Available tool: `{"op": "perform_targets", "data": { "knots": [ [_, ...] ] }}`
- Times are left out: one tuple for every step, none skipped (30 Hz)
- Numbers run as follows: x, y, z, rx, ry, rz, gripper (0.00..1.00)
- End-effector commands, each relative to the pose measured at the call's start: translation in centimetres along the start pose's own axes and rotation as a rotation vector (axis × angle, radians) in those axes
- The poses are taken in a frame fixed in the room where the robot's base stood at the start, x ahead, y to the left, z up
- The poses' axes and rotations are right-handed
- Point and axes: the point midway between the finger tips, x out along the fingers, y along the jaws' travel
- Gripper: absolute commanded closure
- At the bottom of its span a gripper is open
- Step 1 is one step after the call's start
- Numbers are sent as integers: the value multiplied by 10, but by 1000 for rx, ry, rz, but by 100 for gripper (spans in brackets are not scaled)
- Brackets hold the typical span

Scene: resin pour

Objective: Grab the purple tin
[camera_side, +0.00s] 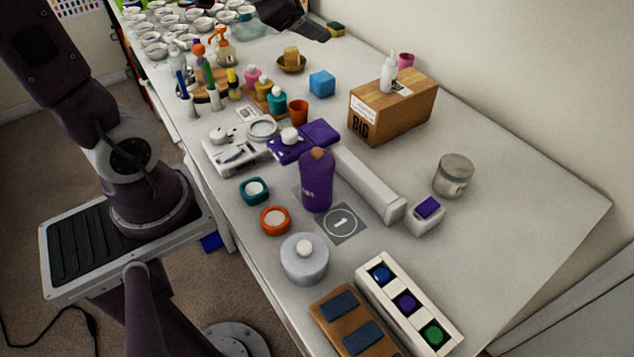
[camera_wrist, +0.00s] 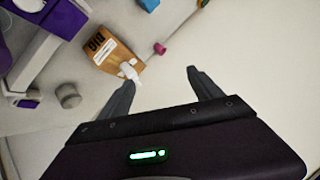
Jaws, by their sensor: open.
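Several purple things show in the side view, and I cannot tell for sure which is the tin. A tall purple container with a brown top (camera_side: 316,184) stands upright mid-table behind a mat marked 1. A round purple piece (camera_side: 405,302) sits in the middle slot of a white holder (camera_side: 381,296), between a blue one and a green one. A small white box with a purple top (camera_side: 428,208) stands to the right. My gripper (camera_wrist: 160,78) is open and empty in the wrist view, its fingers over bare table, apart from all of these.
A cardboard box (camera_side: 408,112) carries a white bottle (camera_side: 389,74). A grey jar (camera_side: 453,175), a long white bar (camera_side: 368,182), a flat purple item (camera_side: 312,136) and a lidded pot (camera_side: 304,262) stand around. Cups crowd the far end; the right side is clear.

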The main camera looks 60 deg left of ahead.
Motion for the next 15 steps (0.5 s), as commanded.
{"op": "perform_targets", "data": {
  "knots": [
    [38, 0, -4, 123, 70, 51, 25],
    [57, 7, -6, 200, 130, 109, 25],
    [77, 24, -2, 289, 210, 216, 25],
    [87, 41, 5, 338, 267, 315, 25],
    [92, 60, 16, 375, 323, 424, 25],
    [90, 85, 34, 400, 392, 581, 25],
    [83, 101, 48, 403, 439, 699, 25],
    [74, 115, 62, 396, 482, 811, 25],
    [57, 129, 79, 375, 530, 949, 25],
    [45, 136, 90, 353, 561, 1039, 25],
    [33, 140, 100, 331, 587, 1117, 25],
    [20, 144, 109, 303, 615, 1201, 25],
    [12, 145, 114, 286, 630, 1248, 25],
    [5, 146, 118, 271, 642, 1284, 25],
    [0, 148, 120, 259, 652, 1315, 25]
  ]
}}
